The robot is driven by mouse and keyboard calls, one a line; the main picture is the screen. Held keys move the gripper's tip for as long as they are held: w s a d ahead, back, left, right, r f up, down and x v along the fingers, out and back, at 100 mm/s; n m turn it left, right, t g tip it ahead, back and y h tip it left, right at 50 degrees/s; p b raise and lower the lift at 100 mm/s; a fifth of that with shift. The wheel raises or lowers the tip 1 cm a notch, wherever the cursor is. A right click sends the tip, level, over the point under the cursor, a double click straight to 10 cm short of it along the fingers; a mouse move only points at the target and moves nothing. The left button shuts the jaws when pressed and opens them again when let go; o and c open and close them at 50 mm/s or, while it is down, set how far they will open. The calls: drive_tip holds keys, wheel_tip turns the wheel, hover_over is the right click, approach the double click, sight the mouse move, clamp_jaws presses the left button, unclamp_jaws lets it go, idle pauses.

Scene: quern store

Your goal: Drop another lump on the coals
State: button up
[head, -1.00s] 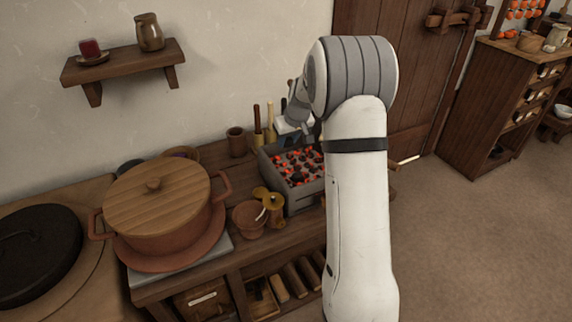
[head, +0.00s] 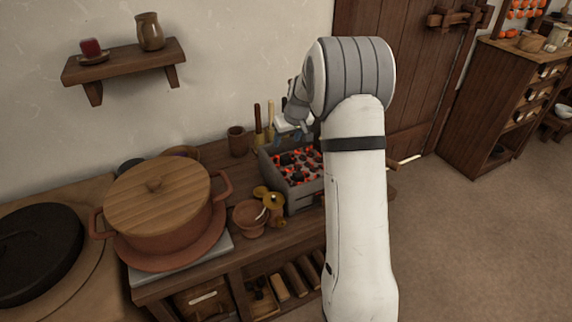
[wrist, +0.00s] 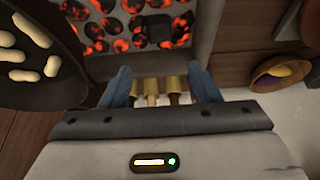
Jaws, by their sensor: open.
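The grey brazier (head: 292,204) stands on the wooden bench, partly hidden by my arm. Its bed of glowing coals (head: 308,158) has orange-red and dark lumps. The coals also fill the top of the wrist view (wrist: 150,30). My gripper (head: 300,130) is over the back part of the brazier, partly behind my own arm. In the wrist view its blue fingers (wrist: 161,72) are spread apart with no lump between them. The wooden handles (wrist: 151,92) seen between the fingers are standing tools lower down. I cannot tell which dark lump lay there last.
A large lidded pot (head: 155,230) stands left of the brazier. A small clay bowl (head: 250,218) and a brass piece (head: 273,200) sit close in front. A cup (head: 237,141) stands behind. A dark bowl of pale pieces (wrist: 28,75) is at the wrist view's left.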

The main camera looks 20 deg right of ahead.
drive_tip(key=shift+r, duration=0.1)
drive_tip(key=s+a+r+p, duration=0.4)
drive_tip(key=s+r, duration=0.8)
drive_tip(key=r, duration=0.3)
drive_tip(key=s+a+r+p, duration=0.1)
drive_tip(key=s+a+p, duration=0.1)
drive_tip(key=s, duration=0.6)
drive_tip(key=s+a+r+m+g+p, duration=0.1)
drive_tip(key=s+a+r+p, duration=0.1)
drive_tip(key=s, duration=0.7)
drive_tip(key=s+a+r+p, duration=0.2)
drive_tip(key=s+p, duration=0.1)
drive_tip(key=s, duration=0.6)
drive_tip(key=shift+s+a+m+g+h, duration=0.2)
drive_tip(key=shift+m+g+h, duration=0.1)
drive_tip(key=shift+g+h, duration=0.1)
drive_tip(key=shift+w, duration=0.1)
